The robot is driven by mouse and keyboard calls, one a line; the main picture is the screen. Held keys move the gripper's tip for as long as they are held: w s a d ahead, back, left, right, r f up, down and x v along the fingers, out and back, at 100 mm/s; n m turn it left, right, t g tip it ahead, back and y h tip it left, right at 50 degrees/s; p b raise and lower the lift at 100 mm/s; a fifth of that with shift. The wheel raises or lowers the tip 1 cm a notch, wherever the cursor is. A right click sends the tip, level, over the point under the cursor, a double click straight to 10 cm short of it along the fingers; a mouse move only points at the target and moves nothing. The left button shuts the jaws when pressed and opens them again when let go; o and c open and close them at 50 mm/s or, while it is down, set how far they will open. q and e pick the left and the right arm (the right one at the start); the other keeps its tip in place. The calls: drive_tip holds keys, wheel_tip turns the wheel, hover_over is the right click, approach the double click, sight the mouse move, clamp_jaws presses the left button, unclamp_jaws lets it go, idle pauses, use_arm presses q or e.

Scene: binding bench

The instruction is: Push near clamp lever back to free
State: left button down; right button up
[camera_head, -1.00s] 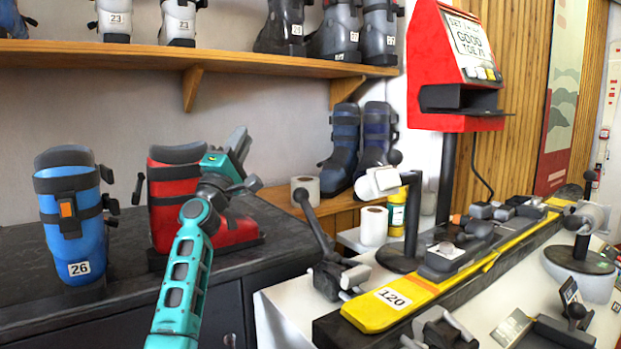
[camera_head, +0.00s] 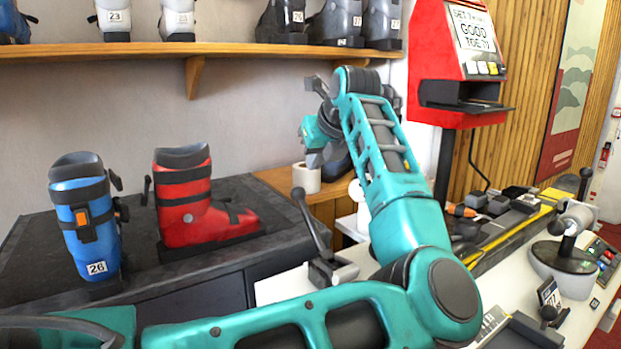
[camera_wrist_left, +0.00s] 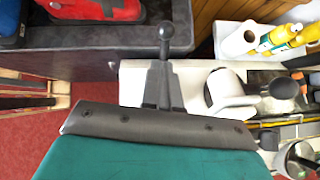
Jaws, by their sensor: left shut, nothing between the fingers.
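The near clamp lever (camera_head: 312,222) is a dark bar with a ball knob at the bench's left end. It leans up and to the left from its grey clamp (camera_head: 332,271). In the left wrist view the lever (camera_wrist_left: 164,62) shows just beyond my own dark-edged teal hand, and its lower end is partly hidden. My left gripper (camera_head: 314,158) is shut and empty. It appears above the lever in the head view, with no visible contact. My teal arm covers much of the bench and the yellow ski (camera_head: 512,233). My right gripper is not in view.
A blue boot (camera_head: 84,221) and a red boot (camera_head: 200,222) stand on the dark counter at left. A white roll (camera_head: 306,178) is below my gripper in the picture. A red display machine (camera_head: 455,70) rises behind the bench. A round-based stand (camera_head: 566,257) is at right.

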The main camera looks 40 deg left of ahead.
use_arm(q)
drive_tip(key=d, duration=0.2)
approach(301, 194)
wheel_tip(301, 194, down, 3)
drive_tip(key=a, duration=0.2)
drive_tip(key=w+a+f, duration=0.1)
drive_tip(key=shift+w+a+f+h+p, duration=0.15)
drive_tip(key=shift+w+a+h+p, duration=0.15)
drive_tip(key=shift+a+p, duration=0.1)
drive_tip(key=shift+w+a+f, duration=0.15)
drive_tip(key=shift+a+f, duration=0.05)
drive_tip(key=shift+a, duration=0.05)
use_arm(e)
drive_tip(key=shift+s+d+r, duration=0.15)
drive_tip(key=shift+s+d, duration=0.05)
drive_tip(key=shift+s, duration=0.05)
